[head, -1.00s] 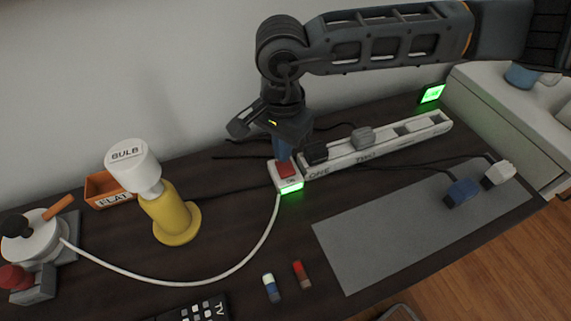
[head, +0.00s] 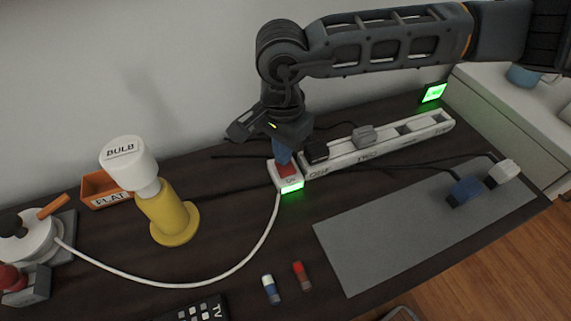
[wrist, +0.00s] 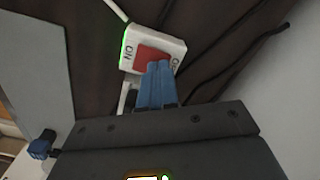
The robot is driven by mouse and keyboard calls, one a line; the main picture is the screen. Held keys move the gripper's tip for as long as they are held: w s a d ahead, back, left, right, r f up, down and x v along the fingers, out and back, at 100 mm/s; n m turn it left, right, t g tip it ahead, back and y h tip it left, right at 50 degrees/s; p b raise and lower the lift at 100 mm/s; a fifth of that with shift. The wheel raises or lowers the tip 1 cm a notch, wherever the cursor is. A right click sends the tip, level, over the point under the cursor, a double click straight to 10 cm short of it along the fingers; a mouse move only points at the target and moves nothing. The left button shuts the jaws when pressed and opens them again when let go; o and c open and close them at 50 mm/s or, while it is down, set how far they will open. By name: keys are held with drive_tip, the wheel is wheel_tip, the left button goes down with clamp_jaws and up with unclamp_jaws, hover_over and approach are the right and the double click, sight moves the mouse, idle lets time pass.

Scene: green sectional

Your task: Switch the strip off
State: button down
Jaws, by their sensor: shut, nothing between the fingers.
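The white power strip (head: 378,148) lies along the back of the dark table. Its switch box (head: 287,183) is at the left end, with a red rocker (head: 285,170) and a green glow along its front edge. In the wrist view the red rocker (wrist: 153,59) sits between the letters "ON" and a partly hidden label. My gripper (head: 282,158) points down over the box, its blue fingers shut and empty. In the wrist view the fingertips (wrist: 159,66) overlap the rocker's edge on the side away from "ON". I cannot tell whether they touch it.
A black plug (head: 316,152) and a grey plug (head: 365,136) sit in the strip. A yellow lamp with a white bulb (head: 128,160) stands left of the box. A white cord crosses the table. A grey mat (head: 400,240) lies in front; a green-lit display (head: 433,93) stands behind.

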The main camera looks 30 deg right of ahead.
drive_tip(key=shift+f, duration=0.3)
drive_tip(key=shift+r, duration=0.1)
drive_tip(key=shift+r+p, duration=1.25)
drive_tip(key=shift+r, duration=2.25)
